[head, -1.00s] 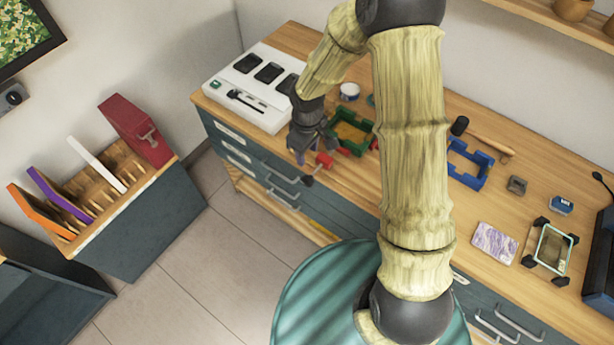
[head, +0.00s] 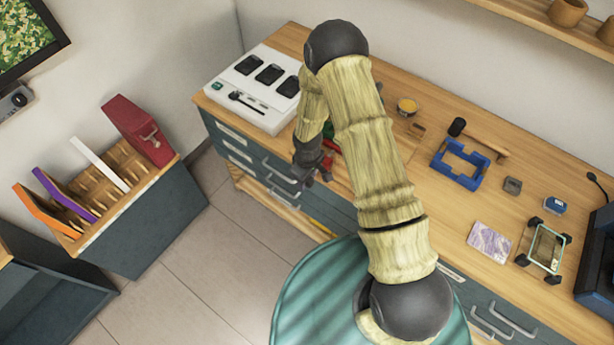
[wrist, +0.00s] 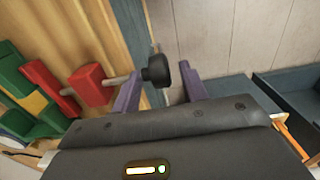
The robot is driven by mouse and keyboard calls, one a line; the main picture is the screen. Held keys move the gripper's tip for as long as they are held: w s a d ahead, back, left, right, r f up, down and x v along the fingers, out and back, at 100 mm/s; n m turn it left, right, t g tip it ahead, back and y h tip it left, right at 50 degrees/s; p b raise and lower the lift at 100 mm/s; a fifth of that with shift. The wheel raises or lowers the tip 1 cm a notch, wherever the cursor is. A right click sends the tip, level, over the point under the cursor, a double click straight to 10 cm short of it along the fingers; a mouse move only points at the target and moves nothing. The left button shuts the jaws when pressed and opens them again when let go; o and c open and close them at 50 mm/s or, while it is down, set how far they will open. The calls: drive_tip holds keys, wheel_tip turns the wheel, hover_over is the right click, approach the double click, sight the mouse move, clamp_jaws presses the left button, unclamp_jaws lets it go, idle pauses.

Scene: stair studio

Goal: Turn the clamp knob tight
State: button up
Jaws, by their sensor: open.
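The clamp (wrist: 82,86) is red with a pale metal screw rod that ends in a black knob (wrist: 157,70). It grips the bench edge next to a green frame (wrist: 28,112). In the wrist view my gripper (wrist: 163,72) is open. The knob sits between its two purple fingers, with a gap on the right side; the left finger is close to the rod and knob, and contact cannot be told. In the head view my gripper (head: 314,174) is at the bench's front edge. There a bit of red clamp (head: 331,146) shows, and the knob is hidden.
A white tray with dark phones (head: 250,100) stands at the bench's left end. A blue frame (head: 459,166), a mallet (head: 486,145) and a purple-white slab (head: 489,242) lie to the right. A file rack (head: 110,190) stands at left. The floor in front is clear.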

drive_tip(key=shift+f, duration=0.3)
drive_tip(key=c, duration=0.8)
